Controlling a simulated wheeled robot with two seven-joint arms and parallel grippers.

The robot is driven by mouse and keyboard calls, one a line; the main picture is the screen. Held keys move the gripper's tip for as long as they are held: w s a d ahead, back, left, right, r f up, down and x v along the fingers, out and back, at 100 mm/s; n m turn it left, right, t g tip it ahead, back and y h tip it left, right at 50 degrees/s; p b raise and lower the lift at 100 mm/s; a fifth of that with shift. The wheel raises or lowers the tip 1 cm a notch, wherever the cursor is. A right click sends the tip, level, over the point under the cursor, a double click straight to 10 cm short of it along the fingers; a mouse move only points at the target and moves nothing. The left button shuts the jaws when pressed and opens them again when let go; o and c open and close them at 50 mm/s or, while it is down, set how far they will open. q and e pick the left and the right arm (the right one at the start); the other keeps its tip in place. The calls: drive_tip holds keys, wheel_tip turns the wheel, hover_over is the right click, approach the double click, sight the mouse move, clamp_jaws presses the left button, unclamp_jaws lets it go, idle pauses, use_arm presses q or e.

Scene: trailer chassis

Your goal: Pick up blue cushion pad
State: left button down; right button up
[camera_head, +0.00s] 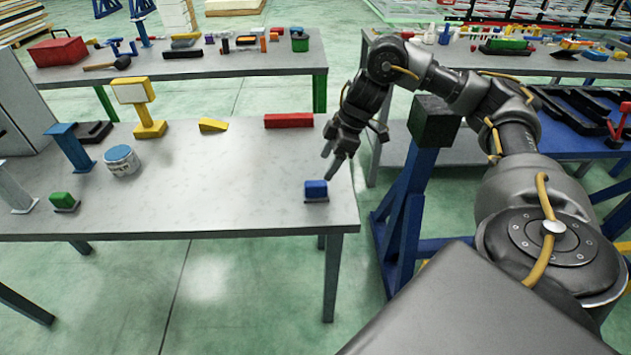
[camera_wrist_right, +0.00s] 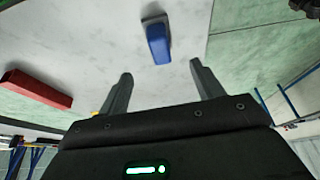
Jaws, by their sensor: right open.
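The blue cushion pad (camera_head: 316,189) sits on a small grey base near the right front corner of the grey table (camera_head: 230,190). It also shows in the right wrist view (camera_wrist_right: 158,44), beyond the fingertips and roughly between them. My right gripper (camera_head: 332,160) is open and empty, just above and behind the pad in the head view, its fingers pointing down. In the right wrist view its two fingers (camera_wrist_right: 160,82) are spread apart with clear space between them. My left gripper is not in view.
A red block (camera_head: 289,120) lies at the table's back edge; it also shows in the right wrist view (camera_wrist_right: 36,89). A yellow wedge (camera_head: 213,125), a yellow stand (camera_head: 150,128), a can (camera_head: 122,161) and a green pad (camera_head: 62,200) stand farther left. The table's middle is clear.

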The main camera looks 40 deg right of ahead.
sight(311, 182)
drive_tip(key=shift+b+x, duration=0.9)
drive_tip(key=shift+x, duration=2.05)
drive_tip(key=x, duration=0.4)
drive_tip(key=shift+f+b, duration=0.25)
drive_tip(key=shift+b, duration=0.15)
drive_tip(key=shift+w+a+f, duration=0.1)
drive_tip(key=shift+a+f, duration=0.05)
drive_tip(key=c, duration=1.2)
drive_tip(key=shift+o, duration=0.2)
drive_tip(key=shift+r, duration=0.3)
wheel_tip(311, 182, up, 3)
drive_tip(key=shift+f+p, duration=0.25)
drive_tip(key=shift+p, duration=0.1)
use_arm(q)
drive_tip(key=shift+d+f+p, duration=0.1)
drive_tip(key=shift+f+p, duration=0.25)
drive_tip(key=shift+p, duration=0.25)
use_arm(e)
drive_tip(key=s+d+r, duration=0.2)
drive_tip(key=s+r, duration=0.3)
drive_tip(key=s, duration=0.1)
drive_tip(key=s+d+r, duration=0.3)
drive_tip(key=s+r, duration=0.2)
drive_tip(key=s, duration=0.2)
drive_tip(key=shift+d, duration=0.25)
